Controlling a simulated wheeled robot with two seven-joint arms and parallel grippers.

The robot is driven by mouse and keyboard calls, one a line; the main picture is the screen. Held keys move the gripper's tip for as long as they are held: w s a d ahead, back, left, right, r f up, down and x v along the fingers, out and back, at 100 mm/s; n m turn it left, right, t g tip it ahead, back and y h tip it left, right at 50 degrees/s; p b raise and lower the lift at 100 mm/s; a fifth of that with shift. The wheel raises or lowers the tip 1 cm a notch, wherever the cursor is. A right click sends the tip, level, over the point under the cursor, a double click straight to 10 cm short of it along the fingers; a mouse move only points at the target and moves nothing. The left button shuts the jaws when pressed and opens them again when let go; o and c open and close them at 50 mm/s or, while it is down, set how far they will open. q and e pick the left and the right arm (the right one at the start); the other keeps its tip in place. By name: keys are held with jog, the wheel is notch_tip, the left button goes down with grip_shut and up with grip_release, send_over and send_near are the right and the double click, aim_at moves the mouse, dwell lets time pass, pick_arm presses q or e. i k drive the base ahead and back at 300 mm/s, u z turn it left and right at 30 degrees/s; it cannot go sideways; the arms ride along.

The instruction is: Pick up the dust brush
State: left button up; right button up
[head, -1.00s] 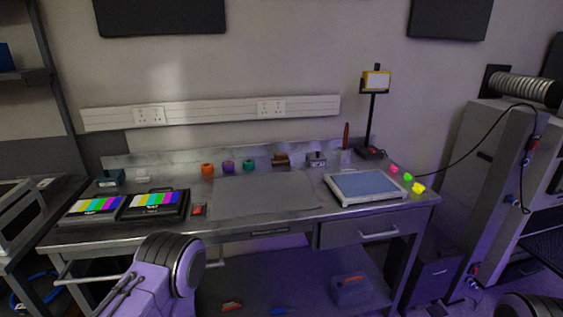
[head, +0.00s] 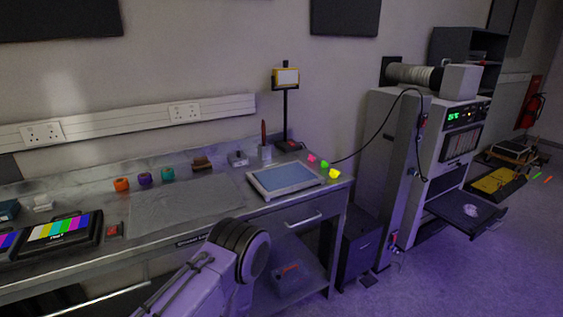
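A small brown brush-like block (head: 202,163) sits at the back of the metal workbench (head: 140,228), right of the coloured rolls; it looks like the dust brush, but it is too small to be certain. A slim red-brown handle (head: 264,134) stands upright in a small pale holder (head: 265,153) farther right; I cannot tell what tool it belongs to. One of my arm links fills the lower middle of the head view, in front of the bench. Neither of my grippers shows.
Orange (head: 121,184), purple (head: 145,179) and teal (head: 167,174) rolls line the bench back. A blue-topped pad (head: 285,178) lies right, below a lamp (head: 286,78). A colour-bar case (head: 60,232) stands left. A grey mat lies clear. A machine cabinet (head: 400,170) stands right.

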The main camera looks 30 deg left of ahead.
aim_at(199, 163)
jog(key=z, duration=0.75)
jog(key=k, duration=1.1)
jog(key=u, duration=1.45)
jog(key=i, duration=0.4)
